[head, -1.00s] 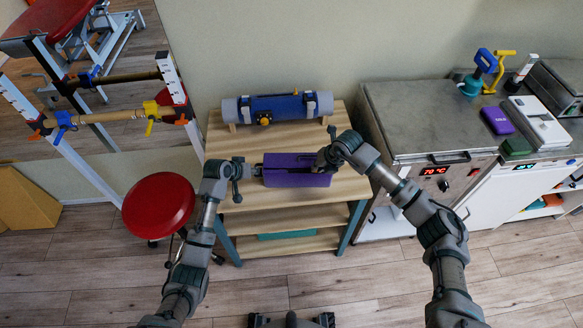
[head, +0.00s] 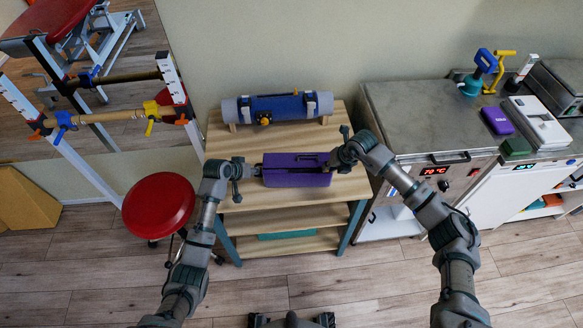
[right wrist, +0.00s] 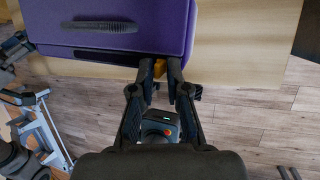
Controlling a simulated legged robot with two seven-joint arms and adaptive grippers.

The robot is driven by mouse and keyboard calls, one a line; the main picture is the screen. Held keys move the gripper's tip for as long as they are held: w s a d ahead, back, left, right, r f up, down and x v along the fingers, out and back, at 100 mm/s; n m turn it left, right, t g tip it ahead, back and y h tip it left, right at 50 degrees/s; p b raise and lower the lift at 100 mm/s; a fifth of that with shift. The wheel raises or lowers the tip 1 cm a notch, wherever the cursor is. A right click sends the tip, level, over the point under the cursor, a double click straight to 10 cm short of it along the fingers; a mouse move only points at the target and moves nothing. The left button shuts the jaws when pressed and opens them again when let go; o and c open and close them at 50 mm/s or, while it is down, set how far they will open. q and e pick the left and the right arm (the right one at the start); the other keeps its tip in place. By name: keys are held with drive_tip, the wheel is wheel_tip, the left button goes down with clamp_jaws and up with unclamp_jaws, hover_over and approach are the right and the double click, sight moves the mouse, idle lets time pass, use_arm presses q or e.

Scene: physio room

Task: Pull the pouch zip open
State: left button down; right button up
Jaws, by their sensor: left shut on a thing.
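The purple pouch (head: 297,179) lies on the wooden table, with a dark line running along its top. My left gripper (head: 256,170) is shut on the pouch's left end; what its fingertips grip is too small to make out. My right gripper (head: 330,163) is at the pouch's right end. In the right wrist view the pouch (right wrist: 165,22) fills the top, with a dark strip along its edge. A yellow zip pull (right wrist: 160,67) sits at the end of that strip, between the fingers of my right gripper (right wrist: 161,75), which appear closed on it.
The wooden table (head: 235,205) holds a grey-and-blue roll (head: 285,107) behind the pouch. A red stool (head: 158,205) stands to the left. A metal-topped cabinet (head: 420,120) with a lit display stands close on the right. The table front is clear.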

use_arm(q)
drive_tip(key=shift+s+a+f, duration=0.2)
drive_tip(key=shift+a+f, duration=0.05)
drive_tip(key=shift+f, duration=0.35)
use_arm(e)
drive_tip(key=o, duration=0.4)
drive_tip(key=shift+f, duration=0.1)
drive_tip(key=shift+a, duration=0.1)
use_arm(q)
drive_tip(key=shift+f, duration=0.1)
use_arm(e)
drive_tip(key=shift+w+a+r, duration=0.15)
drive_tip(key=shift+r, duration=2.15)
use_arm(q)
drive_tip(key=shift+w+d, duration=0.1)
drive_tip(key=shift+d, duration=0.15)
drive_tip(key=shift+r, duration=0.2)
use_arm(e)
drive_tip(key=r, duration=0.3)
drive_tip(key=shift+d+r, duration=0.2)
